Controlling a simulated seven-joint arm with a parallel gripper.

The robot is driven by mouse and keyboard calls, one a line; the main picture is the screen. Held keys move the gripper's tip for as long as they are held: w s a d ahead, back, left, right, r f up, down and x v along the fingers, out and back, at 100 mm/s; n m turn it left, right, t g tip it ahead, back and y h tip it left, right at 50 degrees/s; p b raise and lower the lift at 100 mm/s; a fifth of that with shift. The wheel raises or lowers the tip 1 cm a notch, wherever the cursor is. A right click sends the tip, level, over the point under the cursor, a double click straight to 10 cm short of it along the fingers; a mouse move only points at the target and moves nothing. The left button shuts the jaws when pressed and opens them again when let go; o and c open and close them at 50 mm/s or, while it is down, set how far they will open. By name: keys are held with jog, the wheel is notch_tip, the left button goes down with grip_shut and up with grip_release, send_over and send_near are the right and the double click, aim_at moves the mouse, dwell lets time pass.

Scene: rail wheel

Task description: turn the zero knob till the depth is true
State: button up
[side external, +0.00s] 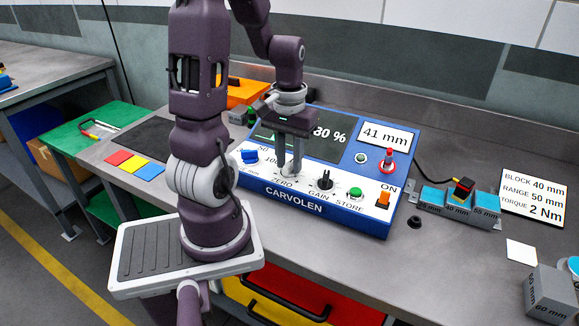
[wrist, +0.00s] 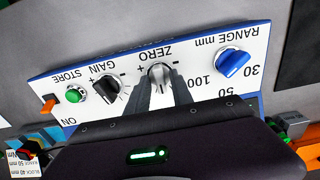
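The blue-and-white CARVOLEN instrument (side external: 330,208) stands on the bench, and its depth window (side external: 384,135) reads 41 mm. My gripper (side external: 289,172) points down at the panel, its fingers close together on either side of the grey zero knob (wrist: 160,72). The fingers look shut on the knob and partly hide it. The dark screen (side external: 340,150) shows a percentage; its first digit is partly hidden by my gripper. The probe (side external: 464,188), red and black on a cable, stands on the middle, 40 mm block (side external: 456,207). A card (side external: 533,198) reads block 40 mm, range 50 mm, torque 2 Nm.
Left of the zero knob is the blue range knob (side external: 249,156); right are the black gain knob (side external: 325,180), green store button (side external: 355,193) and orange switch (side external: 383,199). A grey 60 mm block (side external: 551,294) stands at far right.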

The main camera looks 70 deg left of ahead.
aim_at(289, 163)
grip_shut()
jog(key=n, duration=0.4)
jog(key=shift+n, duration=0.3)
jog(key=shift+o, duration=2.1)
grip_release()
jog(key=shift+r, duration=0.15)
jog(key=shift+r, duration=3.4)
